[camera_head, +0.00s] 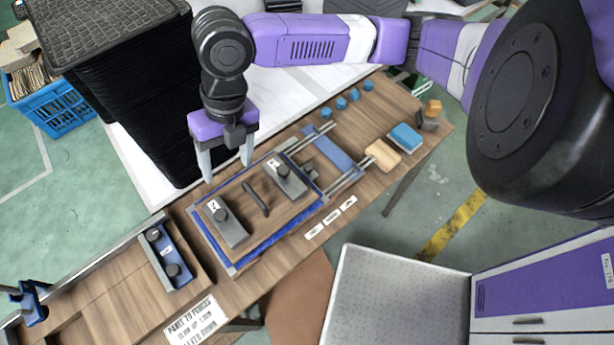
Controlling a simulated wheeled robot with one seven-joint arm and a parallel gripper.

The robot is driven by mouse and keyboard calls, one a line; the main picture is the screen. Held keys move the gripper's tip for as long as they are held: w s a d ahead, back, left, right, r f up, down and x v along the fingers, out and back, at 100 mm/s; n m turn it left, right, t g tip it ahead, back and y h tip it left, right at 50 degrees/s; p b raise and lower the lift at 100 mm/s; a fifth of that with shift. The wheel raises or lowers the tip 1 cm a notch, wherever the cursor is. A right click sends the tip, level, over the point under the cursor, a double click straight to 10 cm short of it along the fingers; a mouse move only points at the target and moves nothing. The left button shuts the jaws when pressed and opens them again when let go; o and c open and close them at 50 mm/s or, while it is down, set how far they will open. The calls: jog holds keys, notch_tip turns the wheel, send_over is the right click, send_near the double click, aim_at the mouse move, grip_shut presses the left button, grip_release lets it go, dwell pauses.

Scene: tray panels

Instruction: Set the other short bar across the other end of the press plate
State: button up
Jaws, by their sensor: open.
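The press plate (256,214) is a brown wooden board with a dark handle (257,198) across its middle, lying in a blue-edged frame on the bench. One grey short bar (234,236) with a dark knob and a white label lies across its left end. The other grey short bar (294,186), also with a knob and label, lies across its right end. My gripper (227,171) is open and empty, pointing down near the plate's far edge, between the two bars in the picture. Its exact height above the plate cannot be told.
A blue holder (183,283) with two dark knobs stands left of the plate. Rails with a blue bar (333,153), a wooden block (382,155) and a blue pad (405,137) are at right. A tall black tray stack (120,100) stands behind my gripper.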

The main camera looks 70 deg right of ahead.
jog(key=w+a+r+m+t+y, duration=0.1)
jog(key=w+a+r+t+y, duration=0.15)
jog(key=w+a+r, duration=0.4)
jog(key=w+a+r+m+t+y, duration=0.2)
jog(key=w+a+y, duration=0.15)
jog(key=a, duration=0.65)
jog(key=w+a+r+m+t+y, duration=0.2)
jog(key=w+a+r+m+t, duration=0.2)
jog(key=a+r+m+t, duration=0.65)
jog(key=s+d+f+m+h, duration=0.5)
jog(key=s+f+m, duration=0.2)
jog(key=s+m, duration=0.1)
jog(key=s+d+f+m+h, duration=0.4)
jog(key=s+f+m+h, duration=0.1)
jog(key=s+f+m, duration=0.25)
jog(key=s+d+f, duration=0.1)
jog(key=s+d, duration=0.3)
jog(key=s, duration=0.5)
jog(key=s+d+f+g, duration=0.1)
jog(key=s+d, duration=0.3)
jog(key=s, duration=0.6)
jog(key=shift+d+f+g+h, duration=0.15)
jog(key=shift+d+g+h, duration=0.05)
jog(key=shift+g+h, duration=0.1)
